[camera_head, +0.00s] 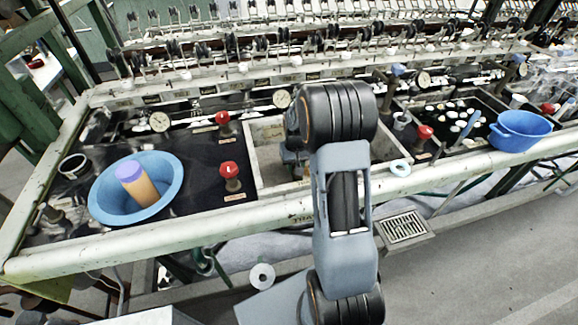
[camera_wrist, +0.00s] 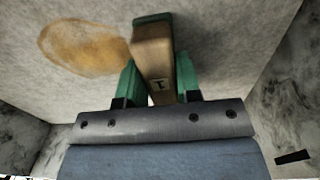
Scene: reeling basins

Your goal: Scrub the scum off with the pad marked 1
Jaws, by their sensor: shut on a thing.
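The pad marked 1 (camera_wrist: 152,50) is a tan block with a dark green far end and a "1" on the side facing the wrist camera. My gripper (camera_wrist: 158,77) has green fingers and is shut on the pad from both sides. The scum (camera_wrist: 82,47) is an orange-brown oval patch on the pale basin floor, left of the pad. The pad's far end is beside the patch's right edge; I cannot tell whether it touches the floor. In the head view my arm reaches into the grey basin (camera_head: 254,160) and hides the scum and the pad.
Red-knobbed valves (camera_head: 230,170) flank the basin. A blue bowl (camera_head: 104,205) with an orange, purple-topped cylinder (camera_head: 138,184) stands left. A blue tub (camera_head: 520,131) is at right. A pale ring (camera_head: 400,168) lies on the front rail.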

